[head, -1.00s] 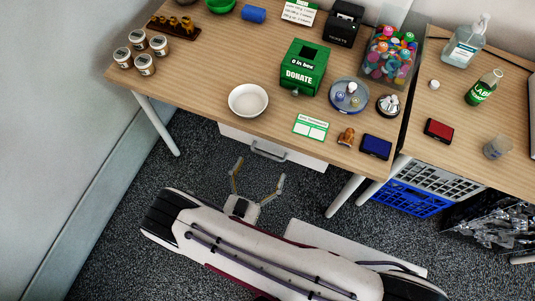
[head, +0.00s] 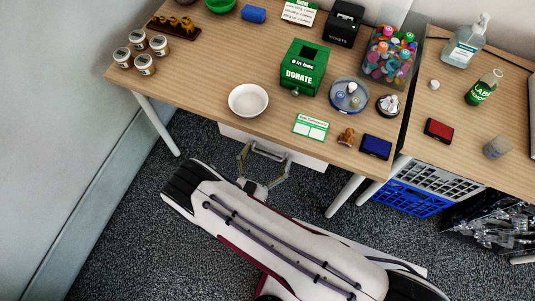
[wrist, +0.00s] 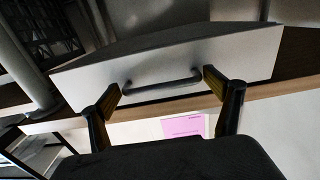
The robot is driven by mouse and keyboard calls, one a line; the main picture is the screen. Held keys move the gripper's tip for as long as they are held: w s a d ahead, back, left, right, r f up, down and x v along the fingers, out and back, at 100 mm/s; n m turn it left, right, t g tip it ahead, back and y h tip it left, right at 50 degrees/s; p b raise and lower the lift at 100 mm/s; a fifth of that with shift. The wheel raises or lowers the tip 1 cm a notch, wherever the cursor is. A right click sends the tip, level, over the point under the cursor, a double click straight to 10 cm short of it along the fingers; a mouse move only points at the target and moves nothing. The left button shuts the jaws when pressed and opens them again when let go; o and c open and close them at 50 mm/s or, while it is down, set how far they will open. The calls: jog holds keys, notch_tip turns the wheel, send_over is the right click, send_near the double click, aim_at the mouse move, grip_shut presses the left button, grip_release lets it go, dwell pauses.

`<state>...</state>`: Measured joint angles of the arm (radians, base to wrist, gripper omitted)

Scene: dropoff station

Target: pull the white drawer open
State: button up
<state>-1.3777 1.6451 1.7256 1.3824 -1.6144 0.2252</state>
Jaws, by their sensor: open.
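The white drawer (head: 309,159) hangs under the front edge of the wooden table, and its front looks closed or nearly so. In the wrist view the drawer front (wrist: 235,52) spans the upper middle, with a grey bar handle (wrist: 162,83) across it. My gripper (head: 265,152) is open at the drawer front, its two fingers spread to either side of the handle. In the wrist view the fingers of my gripper (wrist: 162,84) stand left and right of the handle's ends. Nothing is between them but the handle; I cannot tell whether they touch it.
The wooden table (head: 205,75) above holds a white bowl (head: 248,100), a green donation box (head: 303,67) and a blue pad (head: 376,147) near its front edge. A table leg (head: 344,195) stands right of the drawer, beside a blue crate (head: 410,199). Carpet in front is free at left.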

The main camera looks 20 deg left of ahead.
jog(key=c, duration=1.3)
jog(key=shift+s, duration=0.1)
jog(key=s, duration=2.1)
jog(key=shift+s+d, duration=0.15)
jog(key=shift+s, duration=0.1)
jog(key=o, duration=1.3)
